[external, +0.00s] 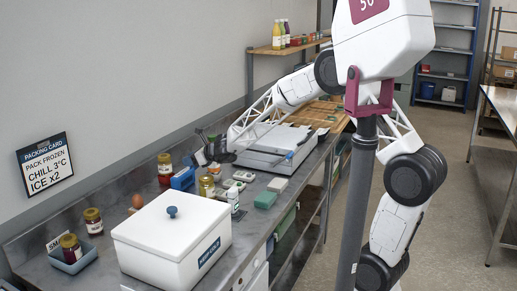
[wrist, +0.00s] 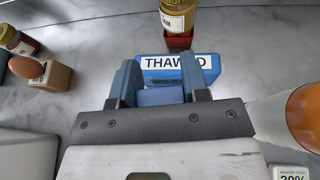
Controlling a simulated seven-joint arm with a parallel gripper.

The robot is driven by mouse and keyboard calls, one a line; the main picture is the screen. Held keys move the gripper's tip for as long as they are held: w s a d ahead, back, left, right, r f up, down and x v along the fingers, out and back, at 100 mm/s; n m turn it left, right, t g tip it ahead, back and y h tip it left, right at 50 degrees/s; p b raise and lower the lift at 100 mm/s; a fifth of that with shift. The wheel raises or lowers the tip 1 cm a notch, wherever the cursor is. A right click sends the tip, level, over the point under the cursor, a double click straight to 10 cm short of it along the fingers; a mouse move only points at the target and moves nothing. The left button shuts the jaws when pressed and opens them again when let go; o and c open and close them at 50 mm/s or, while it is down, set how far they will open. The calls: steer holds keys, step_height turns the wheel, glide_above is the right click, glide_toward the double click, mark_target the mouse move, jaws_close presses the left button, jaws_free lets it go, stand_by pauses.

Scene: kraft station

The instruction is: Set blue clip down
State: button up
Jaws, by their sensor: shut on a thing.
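My gripper (wrist: 160,82) shows in the wrist view with its two blue-grey fingers closed on a small blue piece, the blue clip (wrist: 160,97). Only a plain face of the clip shows between the fingers; the rest is hidden. Just beyond the fingertips is a blue holder (wrist: 205,68) with a white label that reads "THAW", partly covered by a finger. In the external view my gripper (external: 203,153) is above the bench beside the wall, near that blue holder (external: 183,179). The clip cannot be made out there.
An egg on a wooden stand (wrist: 38,74) is to the left. A white lidded box (external: 172,237) fills the near bench.

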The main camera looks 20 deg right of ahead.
steer(key=shift+s+d+f, duration=0.1)
steer(key=shift+d+f, duration=0.35)
steer(key=shift+d, duration=0.3)
steer(key=shift+a+r, duration=0.15)
steer(key=shift+a, duration=0.05)
stand_by(0.5)
steer(key=shift+a+r+t, duration=0.15)
steer(key=shift+a+r, duration=0.15)
steer(key=shift+a, duration=0.25)
steer(key=shift+a+r+t, duration=0.15)
steer(key=shift+a+r, duration=0.15)
steer(key=shift+a, duration=0.2)
steer(key=shift+a, duration=0.1)
stand_by(0.3)
steer(key=shift+d+f+g, duration=0.25)
steer(key=shift+d+f, duration=0.1)
steer(key=shift+d, duration=0.3)
steer(key=shift+d+f+g, duration=0.25)
steer(key=shift+d+f, duration=0.1)
steer(key=shift+d, duration=0.25)
steer(key=shift+d+f, duration=0.1)
steer(key=shift+d, duration=0.05)
